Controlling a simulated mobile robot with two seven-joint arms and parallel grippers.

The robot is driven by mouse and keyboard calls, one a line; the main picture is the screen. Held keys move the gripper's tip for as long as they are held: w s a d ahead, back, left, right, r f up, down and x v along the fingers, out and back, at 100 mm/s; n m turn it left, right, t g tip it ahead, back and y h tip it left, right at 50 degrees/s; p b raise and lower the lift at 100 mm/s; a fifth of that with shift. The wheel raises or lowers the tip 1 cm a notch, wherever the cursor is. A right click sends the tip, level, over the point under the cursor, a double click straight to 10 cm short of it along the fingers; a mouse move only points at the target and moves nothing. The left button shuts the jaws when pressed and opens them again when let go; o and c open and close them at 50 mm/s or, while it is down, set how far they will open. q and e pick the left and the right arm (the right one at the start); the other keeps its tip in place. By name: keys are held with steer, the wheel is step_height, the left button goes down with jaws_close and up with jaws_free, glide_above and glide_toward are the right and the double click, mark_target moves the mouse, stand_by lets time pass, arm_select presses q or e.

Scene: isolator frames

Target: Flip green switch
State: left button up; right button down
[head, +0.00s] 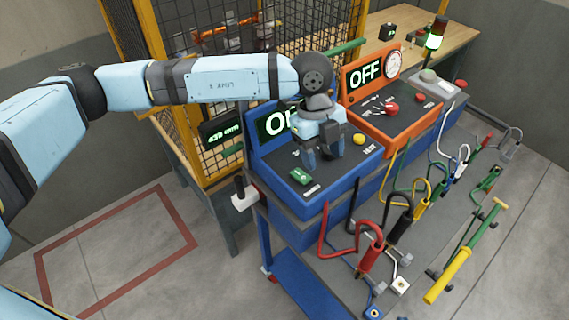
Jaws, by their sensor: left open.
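A green switch (300,177) sits on the sloped top of the blue control box (283,197), near its front left corner. My left gripper (324,162) points down over the middle of this box, just right of and behind the green switch. Its two fingers are open and hold nothing; I cannot tell whether they touch the panel. The blue box's display (272,124) is partly hidden by my arm, and only the start of its word shows. My right gripper is out of view.
A yellow knob (359,139) is right of my gripper. An orange box (402,117) showing OFF, with a red knob (392,109), stands behind it. Several coloured cables and handles, including a yellow-green bar (449,275), lie at the right. A yellow-framed mesh cage (230,60) stands behind.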

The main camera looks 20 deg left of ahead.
mark_target(295, 171)
arm_select(q)
steer(key=w+a+r+n+t+y, duration=0.2)
steer(key=w+a+y, duration=0.15)
steer(key=a, duration=0.35)
steer(key=shift+h, duration=0.35)
steer(key=f+p, duration=0.1)
steer(key=f, duration=0.3)
steer(key=f+p, duration=0.1)
steer(key=f, duration=0.2)
steer(key=f+p, duration=0.1)
steer(key=f, duration=0.3)
steer(key=shift+w+d+f, duration=0.2)
steer(key=shift+d+f, duration=0.05)
steer(key=shift+f, duration=0.85)
